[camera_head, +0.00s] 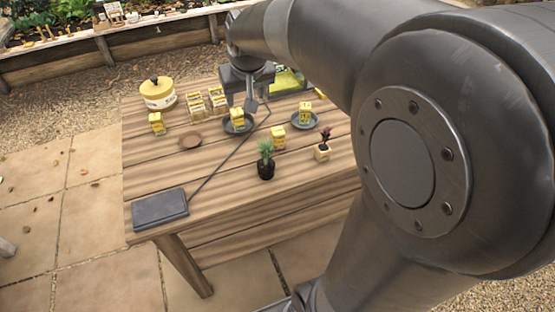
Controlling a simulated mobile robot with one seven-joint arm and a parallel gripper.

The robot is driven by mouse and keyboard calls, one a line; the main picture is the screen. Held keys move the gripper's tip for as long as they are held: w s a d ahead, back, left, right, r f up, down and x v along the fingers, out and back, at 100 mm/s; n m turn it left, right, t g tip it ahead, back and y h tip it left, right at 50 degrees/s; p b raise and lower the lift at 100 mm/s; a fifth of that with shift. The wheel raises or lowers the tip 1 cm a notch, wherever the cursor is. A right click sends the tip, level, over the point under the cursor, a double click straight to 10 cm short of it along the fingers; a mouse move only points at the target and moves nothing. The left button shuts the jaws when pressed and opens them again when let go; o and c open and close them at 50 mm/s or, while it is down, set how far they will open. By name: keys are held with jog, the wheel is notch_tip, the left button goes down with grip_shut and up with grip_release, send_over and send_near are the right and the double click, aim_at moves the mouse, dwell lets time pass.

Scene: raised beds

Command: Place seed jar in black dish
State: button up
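A dark round dish (228,129) sits mid-table with a small yellow container (237,117) standing in it. I cannot tell whether this container is the seed jar, as several similar yellow containers are about. One (305,113) stands in a blue-grey dish (312,123) to the right. Another (278,137) stands on bare wood nearer the front, and one (157,123) stands at the left. My gripper (240,101) points down just above and behind the dark dish. Its fingers look apart, with no object seen between them.
A large yellow-lidded pot (157,93) and yellow-filled wooden crates (207,104) stand at the back. A brown saucer (190,141), dark tablet-like slab (160,208) with a thin dark line, potted green plant (265,159) and small potted plant (323,148) are on the table.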

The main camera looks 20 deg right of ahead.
jog(key=s, duration=2.2)
jog(key=shift+a+t, duration=0.3)
jog(key=shift+a, duration=0.15)
jog(key=shift+f, duration=0.1)
